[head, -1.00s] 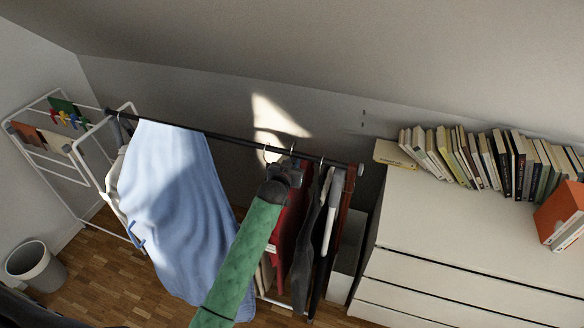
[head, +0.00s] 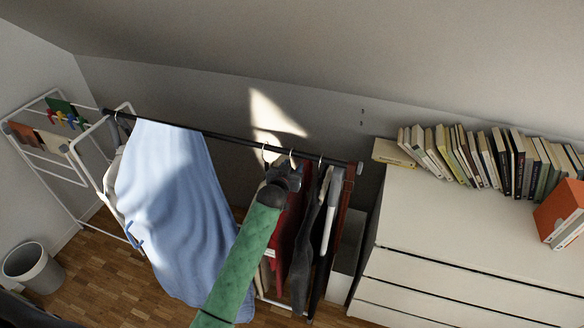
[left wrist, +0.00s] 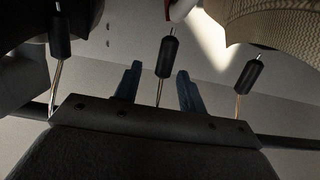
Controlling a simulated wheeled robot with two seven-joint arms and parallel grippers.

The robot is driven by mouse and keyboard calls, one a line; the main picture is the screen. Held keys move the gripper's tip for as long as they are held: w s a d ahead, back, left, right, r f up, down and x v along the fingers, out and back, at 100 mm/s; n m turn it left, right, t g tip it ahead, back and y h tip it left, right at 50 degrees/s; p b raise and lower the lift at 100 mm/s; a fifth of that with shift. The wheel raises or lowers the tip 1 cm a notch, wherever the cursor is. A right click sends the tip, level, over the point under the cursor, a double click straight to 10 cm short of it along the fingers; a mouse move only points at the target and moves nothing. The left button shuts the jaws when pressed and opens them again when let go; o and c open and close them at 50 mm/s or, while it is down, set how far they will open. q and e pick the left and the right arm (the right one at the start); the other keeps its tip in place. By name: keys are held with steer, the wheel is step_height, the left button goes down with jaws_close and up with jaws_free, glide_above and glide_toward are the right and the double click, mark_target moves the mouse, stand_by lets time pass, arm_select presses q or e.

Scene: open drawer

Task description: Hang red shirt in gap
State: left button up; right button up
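The red shirt (head: 289,212) hangs from the dark rail (head: 225,136), right of the blue cloth and partly hidden by my green left arm. My left gripper (head: 284,176) is just below the rail at the top of the red shirt. In the left wrist view my left gripper (left wrist: 158,71) has its two blue fingers apart. A hanger hook with a black sleeve (left wrist: 166,57) passes between them, and a bit of red cloth (left wrist: 181,8) shows beyond it. A bare stretch of rail lies between the blue cloth and the hooks. My right gripper is not in view.
The large blue cloth (head: 165,205) hangs left of my arm. Dark garments (head: 306,245) hang close on the right. In the left wrist view, other hooks stand on both sides of the fingers. A white dresser (head: 450,235) with books stands at right.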

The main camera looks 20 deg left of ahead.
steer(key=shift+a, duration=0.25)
